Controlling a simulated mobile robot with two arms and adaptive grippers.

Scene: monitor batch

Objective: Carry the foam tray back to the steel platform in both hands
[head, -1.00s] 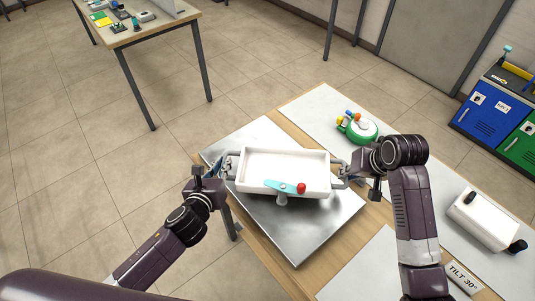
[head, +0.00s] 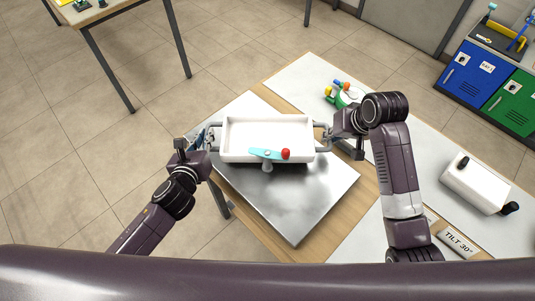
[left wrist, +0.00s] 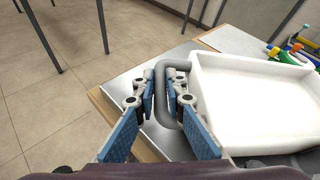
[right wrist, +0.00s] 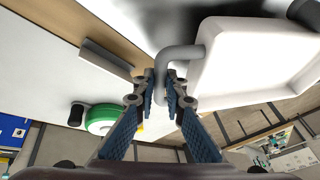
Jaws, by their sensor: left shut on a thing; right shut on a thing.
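The white foam tray (head: 268,132) is held level by its grey side handles, over the far part of the steel platform (head: 300,200). I cannot tell whether its underside touches the steel. A teal bar with a red knob (head: 285,154) shows at its front side. My left gripper (head: 211,137) is shut on the left handle, seen between its blue-padded fingers in the left wrist view (left wrist: 160,86). My right gripper (head: 328,136) is shut on the right handle, which the right wrist view shows between the fingers (right wrist: 161,84). The tray looks empty.
The platform lies on a wooden-edged bench. A green round holder (head: 338,102) with coloured tools stands behind my right arm. A white box (head: 478,184) with black knobs and a "TILT 30°" sign (head: 460,243) are at right. Blue and green cabinets (head: 470,72) stand beyond.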

